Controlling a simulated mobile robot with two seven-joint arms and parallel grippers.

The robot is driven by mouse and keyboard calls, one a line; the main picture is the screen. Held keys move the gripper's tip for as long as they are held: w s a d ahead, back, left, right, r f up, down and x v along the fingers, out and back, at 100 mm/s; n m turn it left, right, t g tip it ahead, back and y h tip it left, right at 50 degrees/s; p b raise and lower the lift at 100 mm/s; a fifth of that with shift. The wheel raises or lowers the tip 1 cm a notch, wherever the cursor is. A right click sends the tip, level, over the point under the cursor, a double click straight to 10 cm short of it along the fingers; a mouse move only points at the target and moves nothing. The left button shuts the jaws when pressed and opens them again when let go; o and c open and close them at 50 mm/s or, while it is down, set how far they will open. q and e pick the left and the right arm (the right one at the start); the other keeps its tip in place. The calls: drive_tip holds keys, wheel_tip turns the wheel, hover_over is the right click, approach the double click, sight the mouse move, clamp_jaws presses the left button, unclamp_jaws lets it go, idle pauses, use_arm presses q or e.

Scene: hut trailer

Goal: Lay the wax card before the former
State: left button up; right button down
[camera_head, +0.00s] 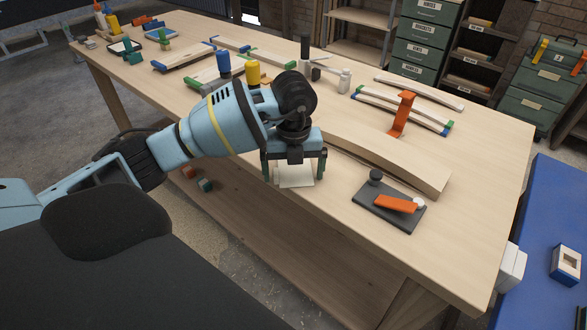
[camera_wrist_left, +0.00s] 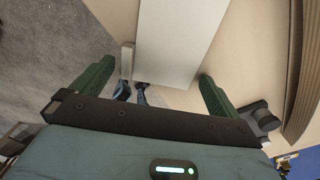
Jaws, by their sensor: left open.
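The wax card (camera_head: 296,182) is a pale, flat piece near the table's front edge. It also shows large in the left wrist view (camera_wrist_left: 180,40), where its near end lies between the finger lines. My left gripper (camera_head: 294,179) points down over the card, with its green fingers apart on either side of it. In the left wrist view the open gripper (camera_wrist_left: 156,70) shows a gap between each finger and the card. The former (camera_head: 400,165) looks to be the long curved wooden piece just behind and right. My left wrist hides part of it. My right gripper is not in view.
A dark plate (camera_head: 370,208) with an orange lever and a black knob lies to the right on the table (camera_head: 460,215). An orange upright piece (camera_head: 402,115) and curved strips (camera_head: 400,108) stand behind the former. Blue and yellow cylinders stand behind my wrist. The right front corner is clear.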

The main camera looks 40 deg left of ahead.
use_arm(q)
drive_tip(key=shift+r, duration=0.1)
wheel_tip(320, 180, up, 12)
drive_tip(key=p, duration=0.1)
idle(0.4)
